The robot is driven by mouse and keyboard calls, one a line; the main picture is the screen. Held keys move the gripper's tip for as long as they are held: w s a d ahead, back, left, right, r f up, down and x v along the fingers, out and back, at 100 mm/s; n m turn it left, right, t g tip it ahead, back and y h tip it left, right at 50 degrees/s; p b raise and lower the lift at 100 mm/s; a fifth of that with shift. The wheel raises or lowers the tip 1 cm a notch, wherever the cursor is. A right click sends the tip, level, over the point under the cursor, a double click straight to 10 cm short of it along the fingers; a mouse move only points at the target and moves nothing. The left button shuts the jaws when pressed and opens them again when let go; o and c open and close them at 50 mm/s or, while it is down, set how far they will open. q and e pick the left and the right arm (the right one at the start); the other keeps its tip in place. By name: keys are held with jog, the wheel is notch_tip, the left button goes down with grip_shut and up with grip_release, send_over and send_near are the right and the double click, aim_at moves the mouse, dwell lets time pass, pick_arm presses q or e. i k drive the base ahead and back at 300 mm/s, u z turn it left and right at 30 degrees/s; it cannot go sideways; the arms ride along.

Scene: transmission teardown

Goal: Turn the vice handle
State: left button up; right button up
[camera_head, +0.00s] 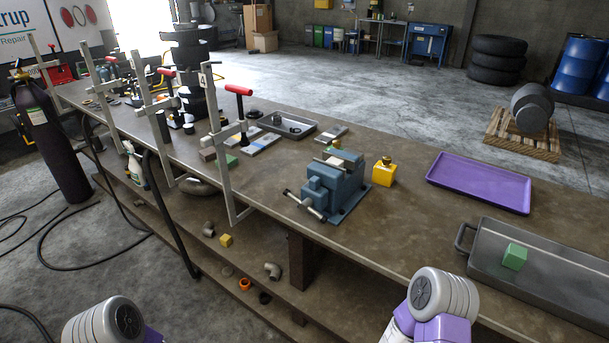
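The blue vice (333,187) is fixed at the front edge of the long brown workbench, near the middle of the view. Its handle (304,205) is a thin metal bar with dark ends, slanting across the front of the vice on the side facing me. Something small and brass-coloured sits at the top of the vice, partly hidden. Parts of my two arms show at the bottom edge, one at the left and one at the right. Both are well apart from the vice, and neither gripper's fingers are in view.
A yellow block (384,174) stands just right of the vice. A purple tray (478,182) and a grey metal tray (470,252) holding a green cube (514,256) lie farther right. An upright clamp (221,150) stands left of the vice. A lower shelf holds pipe fittings.

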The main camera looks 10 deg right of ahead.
aim_at(306, 204)
jog(key=u, duration=0.25)
jog(key=k, duration=0.3)
jog(key=u, duration=2.35)
jog(key=i, duration=0.15)
jog(key=z, duration=1.95)
jog(key=i, duration=1)
jog(key=z, duration=0.95)
